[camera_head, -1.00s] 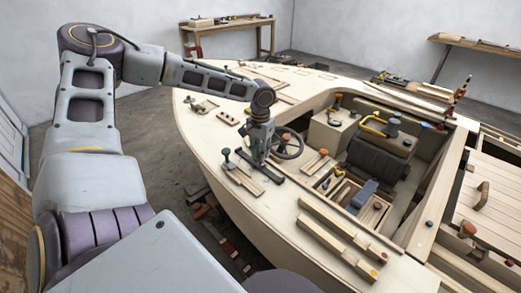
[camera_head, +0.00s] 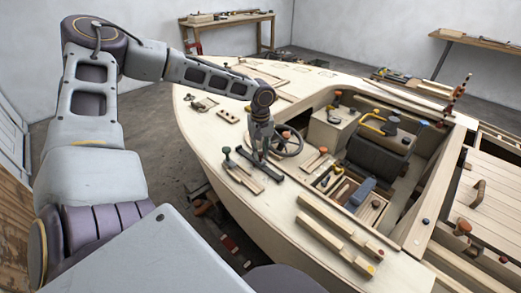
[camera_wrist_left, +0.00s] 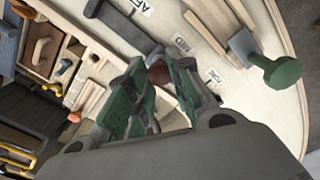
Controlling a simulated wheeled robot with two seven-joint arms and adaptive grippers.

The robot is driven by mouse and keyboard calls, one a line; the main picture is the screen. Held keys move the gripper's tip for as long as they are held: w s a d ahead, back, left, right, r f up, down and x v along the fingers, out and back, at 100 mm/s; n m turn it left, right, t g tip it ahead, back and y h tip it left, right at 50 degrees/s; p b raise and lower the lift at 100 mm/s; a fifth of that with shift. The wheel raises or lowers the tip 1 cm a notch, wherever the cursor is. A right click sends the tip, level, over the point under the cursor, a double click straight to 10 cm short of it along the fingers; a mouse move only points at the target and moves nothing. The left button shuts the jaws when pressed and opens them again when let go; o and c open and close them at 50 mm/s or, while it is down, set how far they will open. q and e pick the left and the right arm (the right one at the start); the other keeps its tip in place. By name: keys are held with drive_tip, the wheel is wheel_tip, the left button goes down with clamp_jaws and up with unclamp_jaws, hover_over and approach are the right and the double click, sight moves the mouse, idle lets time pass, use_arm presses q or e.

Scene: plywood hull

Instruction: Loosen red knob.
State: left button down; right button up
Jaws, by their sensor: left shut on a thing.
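The red knob (camera_wrist_left: 159,73), dark reddish-brown, shows in the left wrist view between the green-padded fingers of my left gripper (camera_wrist_left: 160,82). The fingers are shut on it and hide most of it. In the head view my left gripper (camera_head: 260,158) points down at the pale deck beside the steering wheel, and the knob is hidden there. A dark bar (camera_head: 267,172) lies under the fingers. In the wrist view, printed labels, one reading MID (camera_wrist_left: 185,44), lie on the deck near the knob. My right gripper is not in view.
A green knob (camera_head: 227,151) stands to the left, and it also shows in the wrist view (camera_wrist_left: 276,72). The steering wheel (camera_head: 290,143) is close on the right. An orange-topped knob (camera_head: 323,150) and an open tool compartment (camera_head: 345,192) lie further right.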

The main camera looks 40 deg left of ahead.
use_arm(q)
drive_tip(key=n, duration=0.3)
drive_tip(key=shift+n, duration=2.8)
drive_tip(key=n, duration=0.3)
drive_tip(key=shift+n, duration=1.2)
drive_tip(key=shift+f+n+b, duration=0.1)
drive_tip(key=shift+n+b, duration=0.3)
drive_tip(key=shift+n, duration=0.7)
drive_tip(key=shift+s+n, duration=0.1)
drive_tip(key=shift+n, duration=0.4)
drive_tip(key=shift+n+b, duration=0.4)
drive_tip(key=shift+b, duration=0.15)
drive_tip(key=shift+n+b, duration=0.6)
drive_tip(key=shift+b, duration=0.15)
drive_tip(key=n+b, duration=0.2)
drive_tip(key=b, duration=0.1)
drive_tip(key=shift+f+n+b, duration=0.1)
drive_tip(key=shift+n+b, duration=0.2)
drive_tip(key=shift+b, duration=0.05)
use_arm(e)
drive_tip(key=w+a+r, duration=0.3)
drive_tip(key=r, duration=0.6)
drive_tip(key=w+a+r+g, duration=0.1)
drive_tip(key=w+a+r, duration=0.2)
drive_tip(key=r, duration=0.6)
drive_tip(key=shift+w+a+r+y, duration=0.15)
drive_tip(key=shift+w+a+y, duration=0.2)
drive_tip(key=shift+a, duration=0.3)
